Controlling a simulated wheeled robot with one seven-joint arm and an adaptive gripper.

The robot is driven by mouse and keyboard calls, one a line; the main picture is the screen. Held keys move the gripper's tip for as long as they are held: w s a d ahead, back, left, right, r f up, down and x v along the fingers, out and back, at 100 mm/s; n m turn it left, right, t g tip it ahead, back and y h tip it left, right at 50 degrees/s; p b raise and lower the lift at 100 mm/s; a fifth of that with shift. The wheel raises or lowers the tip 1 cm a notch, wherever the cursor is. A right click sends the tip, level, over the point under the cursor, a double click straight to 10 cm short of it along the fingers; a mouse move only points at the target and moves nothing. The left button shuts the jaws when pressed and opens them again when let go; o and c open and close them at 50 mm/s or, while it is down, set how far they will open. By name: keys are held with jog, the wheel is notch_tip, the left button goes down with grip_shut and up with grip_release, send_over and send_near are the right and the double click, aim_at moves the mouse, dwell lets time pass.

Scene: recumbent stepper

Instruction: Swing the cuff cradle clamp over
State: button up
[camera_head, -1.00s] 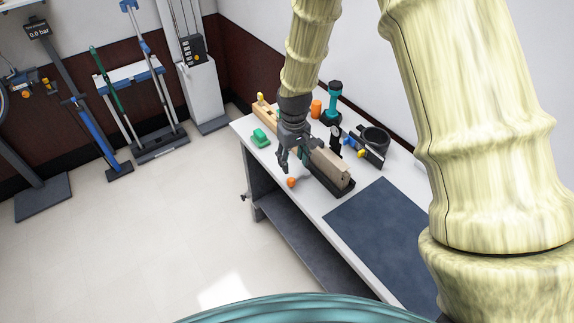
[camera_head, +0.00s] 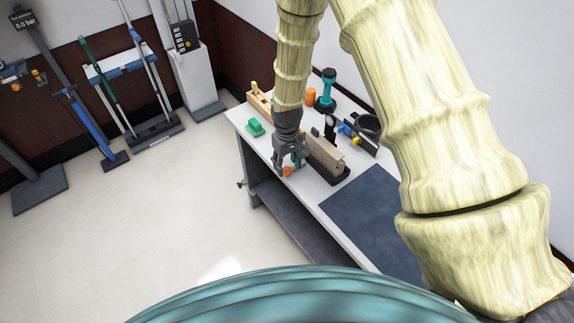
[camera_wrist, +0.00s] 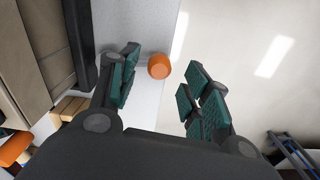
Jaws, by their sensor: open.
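A beige block (camera_head: 325,153) in a dark base (camera_head: 331,176) lies on the bench and looks like the cuff cradle; I cannot tell for sure. A small orange cylinder (camera_head: 287,172), perhaps the clamp's knob, shows at the bench's front edge beside it. My gripper (camera_head: 289,164) points down over this orange piece, left of the block. In the wrist view the orange piece (camera_wrist: 159,66) appears between and beyond the open, empty fingers, without visible contact. The beige block (camera_wrist: 30,50) is at the left there.
The white bench (camera_head: 260,150) also holds a green block (camera_head: 255,128), an orange cylinder (camera_head: 311,95), a teal tool (camera_head: 327,90) and a dark ring-shaped part (camera_head: 368,127). A dark mat (camera_head: 370,215) covers its near part. The floor (camera_head: 150,230) left of the bench is clear.

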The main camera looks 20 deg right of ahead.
jog(key=shift+f+p, duration=0.35)
jog(key=shift+f, duration=0.9)
grip_shut()
